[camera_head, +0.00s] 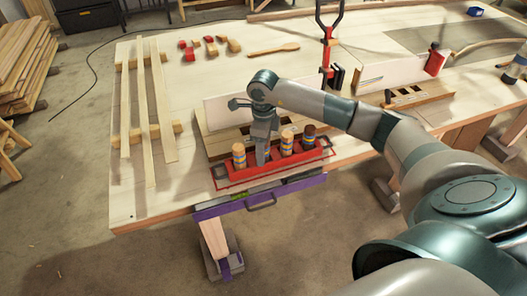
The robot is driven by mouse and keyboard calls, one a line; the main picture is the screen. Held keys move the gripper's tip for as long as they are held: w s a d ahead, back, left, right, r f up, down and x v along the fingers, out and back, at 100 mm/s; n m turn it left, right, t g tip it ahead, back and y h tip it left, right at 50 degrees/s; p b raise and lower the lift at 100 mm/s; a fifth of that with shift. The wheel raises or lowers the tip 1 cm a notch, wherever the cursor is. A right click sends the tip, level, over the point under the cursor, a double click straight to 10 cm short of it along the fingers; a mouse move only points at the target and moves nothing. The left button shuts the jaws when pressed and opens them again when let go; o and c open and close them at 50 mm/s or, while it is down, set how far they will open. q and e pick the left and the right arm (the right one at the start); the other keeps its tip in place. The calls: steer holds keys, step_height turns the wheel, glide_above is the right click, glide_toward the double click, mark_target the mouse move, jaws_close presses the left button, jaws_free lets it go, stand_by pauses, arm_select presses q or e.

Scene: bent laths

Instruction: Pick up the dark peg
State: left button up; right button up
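The dark peg (309,132) is brown and stands upright near the right end of a red rack (225,180). A light wooden peg (287,142) stands just left of it, and another light peg (239,155) is near the rack's left end. These pegs have coloured bands. My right gripper (262,157) points down over the rack between the two light pegs, apart from the dark peg. I cannot tell whether its fingers are open or whether they hold something. My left gripper is out of view.
The rack stands near the workbench's (150,205) front edge, before wooden blocks and a pale upright board (221,106). Long laths (145,100) lie on the left. Red and wooden blocks and a wooden spoon (273,49) lie behind. A red-handled clamp (327,55) stands at the back.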

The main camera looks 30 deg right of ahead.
steer(key=c, duration=1.2)
steer(key=shift+o, duration=0.2)
steer(key=shift+r, duration=0.15)
steer(key=shift+r+b, duration=0.5)
steer(key=shift+b, duration=0.05)
step_height(320, 180, up, 2)
steer(key=shift+w+r+b, duration=0.1)
steer(key=shift+b, duration=0.7)
steer(key=s+d+r+b, duration=0.4)
steer(key=s+r, duration=0.3)
steer(key=s, duration=0.4)
steer(key=shift+d+r+b, duration=0.3)
steer(key=shift+d+b, duration=0.1)
steer(key=shift+b, duration=0.05)
steer(key=shift+w, duration=0.1)
